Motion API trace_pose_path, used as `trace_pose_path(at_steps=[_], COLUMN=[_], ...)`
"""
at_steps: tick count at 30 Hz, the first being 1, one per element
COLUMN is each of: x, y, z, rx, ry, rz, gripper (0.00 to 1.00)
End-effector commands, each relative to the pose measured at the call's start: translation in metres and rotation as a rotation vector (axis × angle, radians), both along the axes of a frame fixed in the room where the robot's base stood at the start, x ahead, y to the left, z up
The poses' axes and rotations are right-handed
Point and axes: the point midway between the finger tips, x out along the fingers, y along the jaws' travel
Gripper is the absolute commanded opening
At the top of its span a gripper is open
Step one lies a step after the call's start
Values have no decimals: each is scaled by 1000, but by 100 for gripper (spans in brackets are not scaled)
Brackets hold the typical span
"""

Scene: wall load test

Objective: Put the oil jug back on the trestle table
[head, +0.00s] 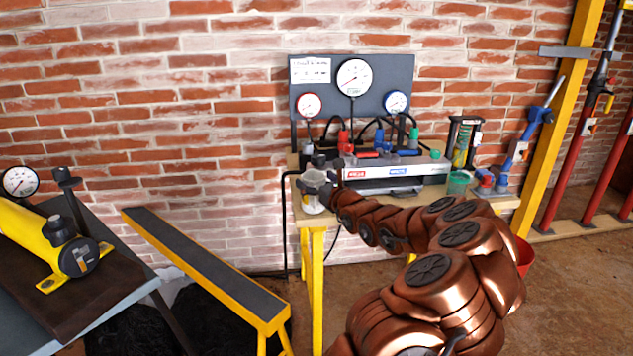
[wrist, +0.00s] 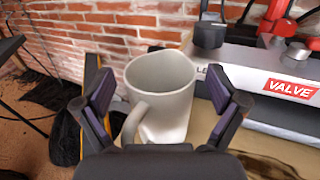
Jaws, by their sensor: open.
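The oil jug (wrist: 160,100) is a pale grey, open-topped jug, upright in the wrist view, its handle towards me at lower left. In the head view the jug (head: 313,196) stands at the left end of the trestle table (head: 309,219), a wooden top on yellow legs. My gripper (wrist: 160,88) is open, one finger on each side of the jug, with gaps visible. In the head view my gripper (head: 328,184) is small and partly merges with the jug.
A grey valve block (head: 400,171) with a gauge panel (head: 383,85) stands right of the jug. A green cup (head: 458,182) and blue tool (head: 515,155) are farther right. A yellow-edged beam (head: 205,262) and a bench with a yellow cylinder (head: 35,240) are at left.

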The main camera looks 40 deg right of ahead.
Motion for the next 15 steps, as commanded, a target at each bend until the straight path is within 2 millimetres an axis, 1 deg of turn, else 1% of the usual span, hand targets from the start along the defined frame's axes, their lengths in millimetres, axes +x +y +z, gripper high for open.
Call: trace_pose_path(at_steps=[4, 5, 15], x=[0, -3, -46], y=[0, 0, 10], z=[5, 4, 3], rx=[0, 2, 5], ry=[1, 0, -1], rz=[-1, -2, -3], gripper=[96, 96, 96])
